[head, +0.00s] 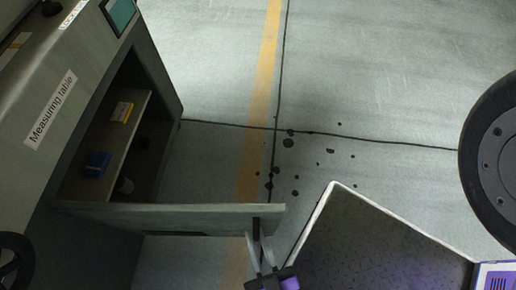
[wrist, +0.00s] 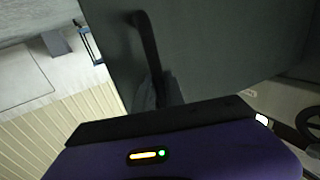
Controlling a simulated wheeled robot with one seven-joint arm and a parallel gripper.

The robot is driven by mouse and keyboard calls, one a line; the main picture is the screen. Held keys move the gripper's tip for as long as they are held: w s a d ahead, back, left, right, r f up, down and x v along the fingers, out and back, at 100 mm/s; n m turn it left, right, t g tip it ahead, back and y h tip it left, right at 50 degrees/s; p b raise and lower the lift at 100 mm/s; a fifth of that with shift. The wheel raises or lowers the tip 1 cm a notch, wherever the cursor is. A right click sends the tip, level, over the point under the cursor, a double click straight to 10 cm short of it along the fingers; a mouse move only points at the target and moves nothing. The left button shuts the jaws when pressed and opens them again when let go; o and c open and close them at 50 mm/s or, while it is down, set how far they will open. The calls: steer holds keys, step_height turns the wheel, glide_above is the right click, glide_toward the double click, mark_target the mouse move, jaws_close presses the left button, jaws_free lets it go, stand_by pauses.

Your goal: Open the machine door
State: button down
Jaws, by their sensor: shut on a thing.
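The machine door (head: 170,215) stands swung well out from the grey cabinet labelled "Measuring table" (head: 50,108), and the cabinet's inside shows. The door's dark bar handle (head: 256,228) is near its free end. My gripper (head: 257,240) is at this handle, with its fingers shut on it. In the wrist view the door (wrist: 220,50) is a dark grey panel, and the black handle (wrist: 148,45) runs down to my gripper (wrist: 157,95). The fingertips are partly hidden by the dark gripper body there.
Inside the cabinet are a shelf with a yellow box (head: 122,112) and a blue box (head: 97,164). A dark mat-like panel with a pale rim (head: 375,235) is at the lower right. A dark wheel (head: 500,150) is at the right edge. The floor beyond the door is clear, with dark spots.

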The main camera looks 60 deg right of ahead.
steer(key=shift+s+a+f, duration=0.1)
steer(key=shift+a, duration=0.1)
steer(key=c, duration=1.4)
jaws_free()
steer(key=p+v, duration=0.1)
steer(key=v, duration=0.6)
steer(key=shift+s+a, duration=0.25)
steer(key=shift+s, duration=0.05)
